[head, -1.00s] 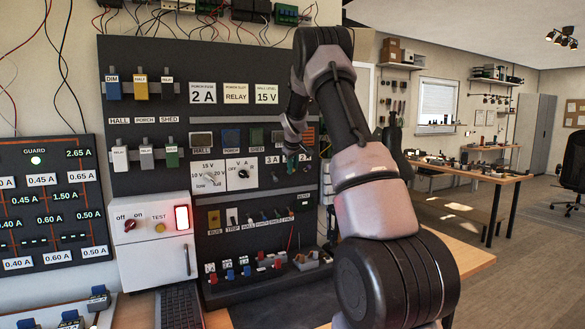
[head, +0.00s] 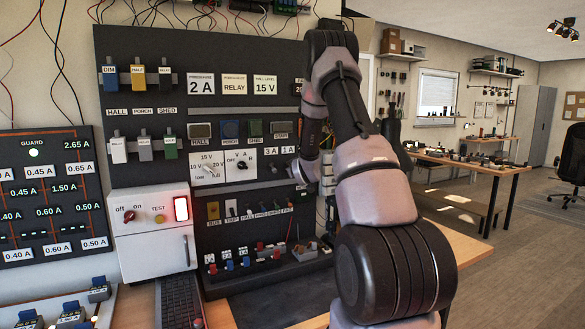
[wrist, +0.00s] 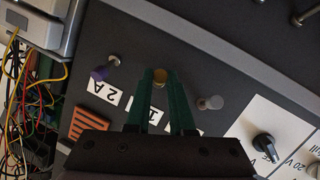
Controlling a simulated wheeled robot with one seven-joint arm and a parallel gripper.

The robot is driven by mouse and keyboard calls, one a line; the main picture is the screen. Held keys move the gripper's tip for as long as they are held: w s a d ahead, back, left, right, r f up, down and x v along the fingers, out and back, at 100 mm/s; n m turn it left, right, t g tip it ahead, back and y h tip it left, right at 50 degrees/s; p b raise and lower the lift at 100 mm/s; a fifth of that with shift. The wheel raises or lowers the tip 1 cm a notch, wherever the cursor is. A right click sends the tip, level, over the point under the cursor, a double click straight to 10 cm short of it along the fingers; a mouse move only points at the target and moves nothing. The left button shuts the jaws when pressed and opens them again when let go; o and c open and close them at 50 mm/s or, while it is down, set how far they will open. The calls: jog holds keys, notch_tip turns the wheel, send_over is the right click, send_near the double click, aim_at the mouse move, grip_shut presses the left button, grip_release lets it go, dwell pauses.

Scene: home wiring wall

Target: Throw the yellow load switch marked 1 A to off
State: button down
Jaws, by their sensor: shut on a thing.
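The yellow load switch (wrist: 159,76) shows in the wrist view as a small round-tipped lever between the fingertips of my gripper (wrist: 160,86). The green fingers are shut on it. Its label is partly hidden behind the fingers in the wrist view; the 1 A label (head: 289,150) shows in the head view. A purple-tipped switch (wrist: 99,73) by the 2 A label (wrist: 105,92) is to the left in the wrist view. A grey-tipped switch (wrist: 214,102) is to the right. In the head view my arm hides the yellow switch, and the fingertips cannot be made out.
A white panel with a black rotary knob (wrist: 265,143) lies right of the switches in the wrist view. An orange slatted part (wrist: 91,124) is near the left finger. Cables (wrist: 28,90) hang at the left edge. Several small levers (head: 262,208) stand lower on the board.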

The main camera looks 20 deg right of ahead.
jog(key=shift+f+t, duration=0.25)
jog(key=shift+t, duration=0.25)
jog(key=c, duration=0.8)
grip_release()
jog(key=v, duration=1)
jog(key=shift+s+a, duration=0.15)
jog(key=shift+s, duration=0.2)
